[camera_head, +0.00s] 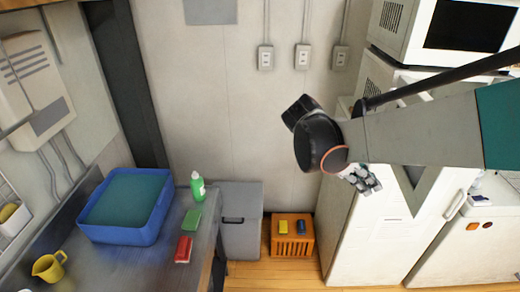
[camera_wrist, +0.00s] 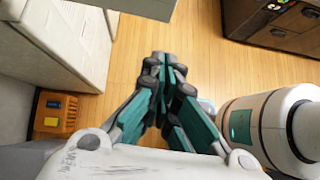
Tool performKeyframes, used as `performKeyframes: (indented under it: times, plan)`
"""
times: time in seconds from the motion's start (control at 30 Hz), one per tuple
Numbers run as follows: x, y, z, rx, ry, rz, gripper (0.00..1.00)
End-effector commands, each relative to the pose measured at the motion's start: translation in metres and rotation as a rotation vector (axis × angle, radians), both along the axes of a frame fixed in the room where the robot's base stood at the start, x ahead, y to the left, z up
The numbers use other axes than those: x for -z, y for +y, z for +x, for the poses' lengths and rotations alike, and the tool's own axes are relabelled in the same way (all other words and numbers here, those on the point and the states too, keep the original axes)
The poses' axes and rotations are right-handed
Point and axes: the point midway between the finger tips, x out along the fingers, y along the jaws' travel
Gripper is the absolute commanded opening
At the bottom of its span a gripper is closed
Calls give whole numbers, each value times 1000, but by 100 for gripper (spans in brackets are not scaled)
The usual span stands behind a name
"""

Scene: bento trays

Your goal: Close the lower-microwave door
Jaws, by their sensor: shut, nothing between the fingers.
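In the head view, two white microwaves are stacked at the upper right. The upper microwave (camera_head: 415,22) has a dark window. The lower microwave (camera_head: 374,72) is just below it, mostly hidden behind my arm, and I cannot make out its door or how far it stands open. My gripper (camera_head: 368,182) hangs below the wrist, in front of the white fridge and lower than the microwaves. In the wrist view, my gripper (camera_wrist: 160,62) has its teal and grey fingers together, with nothing between them, pointing over the wooden floor.
The white fridge (camera_head: 365,240) stands under the microwaves. A white cabinet (camera_head: 465,245) is to its right. An orange crate (camera_head: 291,249) and a grey bin (camera_head: 242,235) stand by the wall. A counter at left bears a blue tray (camera_head: 100,232). Floor (camera_wrist: 225,75) is clear.

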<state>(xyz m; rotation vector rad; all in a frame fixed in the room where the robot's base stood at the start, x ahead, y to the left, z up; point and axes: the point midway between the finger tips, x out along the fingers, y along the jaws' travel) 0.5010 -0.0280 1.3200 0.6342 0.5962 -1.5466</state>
Motion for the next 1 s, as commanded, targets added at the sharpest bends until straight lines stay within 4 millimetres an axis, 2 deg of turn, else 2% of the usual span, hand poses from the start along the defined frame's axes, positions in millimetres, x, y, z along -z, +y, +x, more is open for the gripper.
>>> performKeyframes:
  times: [0.1,0.27,0.67,0.8,1.0]
  plan:
    - [5,1,0,4,-4,2,0]
    - [19,-12,-1,5,-4,3,0]
    - [73,-67,-6,7,-5,4,0]
    - [73,-88,-8,8,-5,4,0]
    - [73,-104,-8,6,-5,4,0]
